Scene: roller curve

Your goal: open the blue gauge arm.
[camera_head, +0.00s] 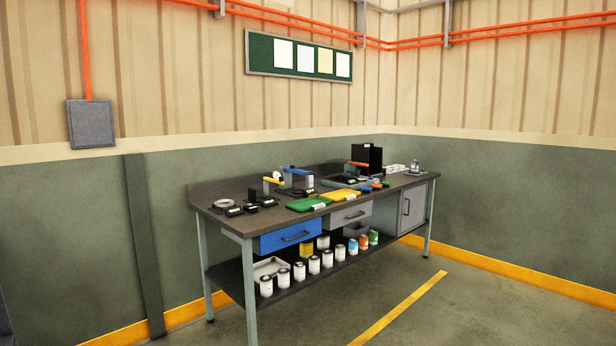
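The blue gauge arm (296,170) is a small blue bar near the back of the workbench, left of its middle. It lies roughly level on top of a small grey and dark stand. A similar yellow arm (272,180) is just to its left, and an orange arm (358,164) is farther right by a black box. The blue arm is small and far off, so its hinge and any catch cannot be made out. Neither of my grippers is in view.
The workbench (228,217) stands against the walls. A green tray (305,204), a yellow tray (341,195) and a black box (367,157) are on it. A blue drawer (278,241) and several cans are below. The floor (470,305) in front is clear.

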